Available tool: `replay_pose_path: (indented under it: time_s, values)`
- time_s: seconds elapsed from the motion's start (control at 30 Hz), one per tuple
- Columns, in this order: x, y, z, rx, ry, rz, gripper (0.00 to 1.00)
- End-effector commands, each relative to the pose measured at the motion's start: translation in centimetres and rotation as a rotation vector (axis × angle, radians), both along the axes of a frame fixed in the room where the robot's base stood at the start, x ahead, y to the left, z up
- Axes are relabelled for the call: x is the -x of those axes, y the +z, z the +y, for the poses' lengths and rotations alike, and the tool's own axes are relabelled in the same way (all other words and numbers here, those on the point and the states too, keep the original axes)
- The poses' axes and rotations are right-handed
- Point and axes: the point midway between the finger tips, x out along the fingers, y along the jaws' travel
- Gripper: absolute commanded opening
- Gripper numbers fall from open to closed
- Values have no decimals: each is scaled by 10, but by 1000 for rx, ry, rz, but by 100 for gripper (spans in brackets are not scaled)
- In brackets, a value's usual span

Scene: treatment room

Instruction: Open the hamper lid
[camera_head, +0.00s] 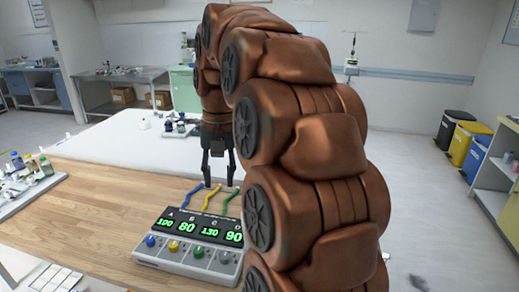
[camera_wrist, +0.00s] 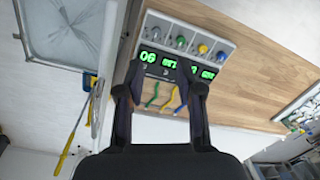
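My gripper (camera_head: 219,184) hangs fingers-down over the wooden table, just behind the digital display unit, open with nothing between its fingers. In the wrist view its two fingers (camera_wrist: 160,92) stand apart in front of the unit and its coloured leads. No hamper can be identified for certain. At the far right of the head view stand a black bin (camera_head: 450,128), a yellow bin (camera_head: 464,143) and a blue bin (camera_head: 475,160), well away from my gripper. A grey-framed, translucent panel (camera_wrist: 65,30) shows at the wrist view's upper left; I cannot tell what it is.
The display unit (camera_head: 190,250) with green numbers sits on the wooden table (camera_head: 100,205), with blue, yellow and green leads behind it. A tray (camera_head: 30,190) of bottles is at left. A white-topped surface (camera_head: 110,145) lies beyond. Floor shows before the bins.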

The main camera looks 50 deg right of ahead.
Motion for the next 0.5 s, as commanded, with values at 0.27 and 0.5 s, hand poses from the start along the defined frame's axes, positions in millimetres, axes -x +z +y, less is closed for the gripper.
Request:
replay_pose_path:
  time_s: [0.27,0.5]
  values:
    - [-5,50,-95,-1,-256,-43,36]
    - [4,67,-138,0,-379,-57,36]
